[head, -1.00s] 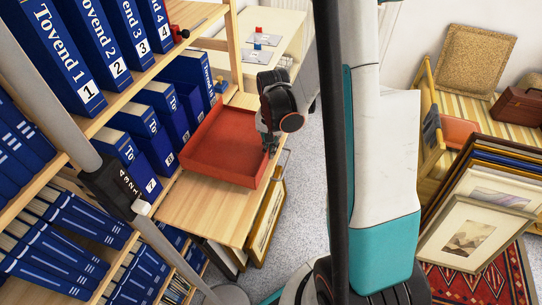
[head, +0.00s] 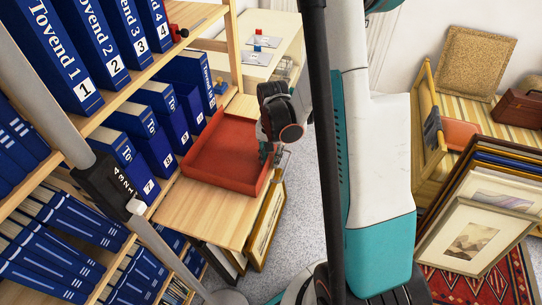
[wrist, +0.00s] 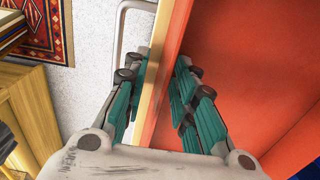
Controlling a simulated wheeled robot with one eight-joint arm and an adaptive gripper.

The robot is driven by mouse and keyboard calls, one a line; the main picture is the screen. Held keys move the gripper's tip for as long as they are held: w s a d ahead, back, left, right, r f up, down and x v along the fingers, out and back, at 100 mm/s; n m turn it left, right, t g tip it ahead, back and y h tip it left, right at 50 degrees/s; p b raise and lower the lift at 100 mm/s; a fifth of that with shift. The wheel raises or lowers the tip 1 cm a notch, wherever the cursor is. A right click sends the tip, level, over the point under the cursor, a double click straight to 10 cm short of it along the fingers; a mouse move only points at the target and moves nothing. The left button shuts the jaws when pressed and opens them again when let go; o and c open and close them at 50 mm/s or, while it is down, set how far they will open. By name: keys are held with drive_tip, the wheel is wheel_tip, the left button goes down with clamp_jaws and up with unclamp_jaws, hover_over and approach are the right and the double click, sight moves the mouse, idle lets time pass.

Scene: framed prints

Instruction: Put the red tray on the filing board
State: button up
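The red tray (head: 226,150), shallow and square, is over a pale wooden board (head: 205,212) that juts out from the shelf unit; I cannot tell whether it rests flat. Bare wood shows at the board's near end. My gripper (head: 267,158) is at the tray's right wall. In the wrist view my gripper (wrist: 166,62) straddles that wall. One finger is inside the tray (wrist: 240,50), close to the wall; the other is outside, with a strip of wood visible between it and the wall. The fingers are apart. The lower contact is hidden.
Blue binders (head: 150,135) fill the shelves on the left, close to the tray. Framed prints (head: 265,225) stand below the board. A pale desk (head: 280,30) is at the back. More framed prints (head: 480,225) and a striped bench (head: 455,95) are at right. Grey floor lies between.

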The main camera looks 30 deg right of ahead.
drive_tip(key=shift+r, duration=0.1)
wheel_tip(320, 180, up, 12)
drive_tip(key=p, duration=0.5)
